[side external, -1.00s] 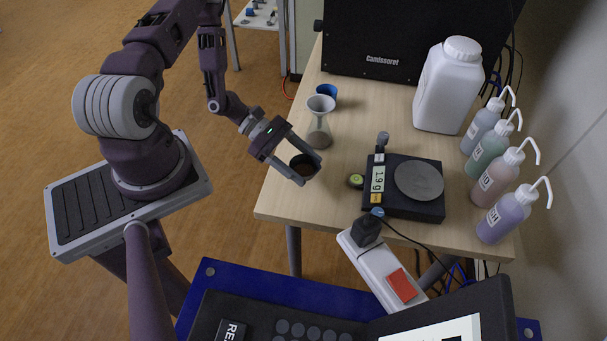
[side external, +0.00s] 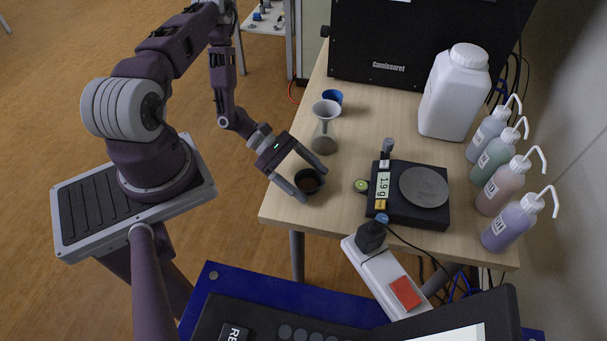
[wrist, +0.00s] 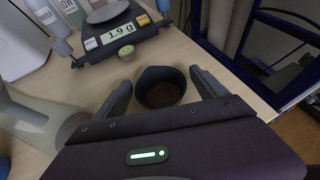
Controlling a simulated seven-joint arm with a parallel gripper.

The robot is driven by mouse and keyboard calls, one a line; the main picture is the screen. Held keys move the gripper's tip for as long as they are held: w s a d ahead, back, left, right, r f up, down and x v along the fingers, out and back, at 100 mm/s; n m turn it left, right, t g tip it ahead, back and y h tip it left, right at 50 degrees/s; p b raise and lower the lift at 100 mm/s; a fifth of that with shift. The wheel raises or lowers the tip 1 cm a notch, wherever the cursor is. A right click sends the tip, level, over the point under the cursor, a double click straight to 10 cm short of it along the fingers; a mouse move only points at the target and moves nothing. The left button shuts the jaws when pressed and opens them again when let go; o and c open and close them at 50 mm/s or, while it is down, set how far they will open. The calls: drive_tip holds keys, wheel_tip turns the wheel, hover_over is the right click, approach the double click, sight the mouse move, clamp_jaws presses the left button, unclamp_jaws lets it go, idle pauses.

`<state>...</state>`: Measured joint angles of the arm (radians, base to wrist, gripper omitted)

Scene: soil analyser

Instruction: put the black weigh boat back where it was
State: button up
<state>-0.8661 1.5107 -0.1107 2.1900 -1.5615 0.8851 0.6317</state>
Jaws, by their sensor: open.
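The black weigh boat (side external: 308,181) sits on the table near its left edge, with brown soil inside. It also shows in the wrist view (wrist: 160,88), upright between the fingers. My gripper (side external: 314,184) is open around it, one finger on each side. In the wrist view (wrist: 164,92) gaps show between the fingers and the boat, wider on the right. The balance (side external: 408,190) reads 1.9 g and its round pan (side external: 424,186) is empty.
A flask with a funnel (side external: 325,125) stands close behind my gripper, with a blue cup (side external: 332,97) beyond it. A small green-topped round item (side external: 361,186) lies beside the balance. Wash bottles (side external: 497,185) and a white jug (side external: 454,92) stand at the right.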

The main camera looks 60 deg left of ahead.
drive_tip(key=v, duration=1.1)
drive_tip(key=shift+a+r, duration=0.1)
drive_tip(key=shift+a, duration=0.05)
drive_tip(key=w+d+r+m+g+y, duration=0.1)
drive_tip(key=d+r+m+g+y, duration=0.2)
drive_tip(key=r+m, duration=0.6)
drive_tip(key=w+d+r+m+g+y, duration=0.1)
drive_tip(key=d+r+m+g, duration=0.3)
drive_tip(key=r, duration=0.9)
drive_tip(key=s+d+r+m+t+y, duration=0.3)
drive_tip(key=s+r+m, duration=0.2)
drive_tip(key=s+r, duration=0.1)
drive_tip(key=s+d+r+m+t+y, duration=0.3)
drive_tip(key=s+r+m+y, duration=0.1)
drive_tip(key=s+r+m, duration=0.1)
drive_tip(key=shift+s+d+r+t, duration=0.2)
drive_tip(key=shift+s+r+t, duration=0.2)
drive_tip(key=shift+s+r, duration=0.3)
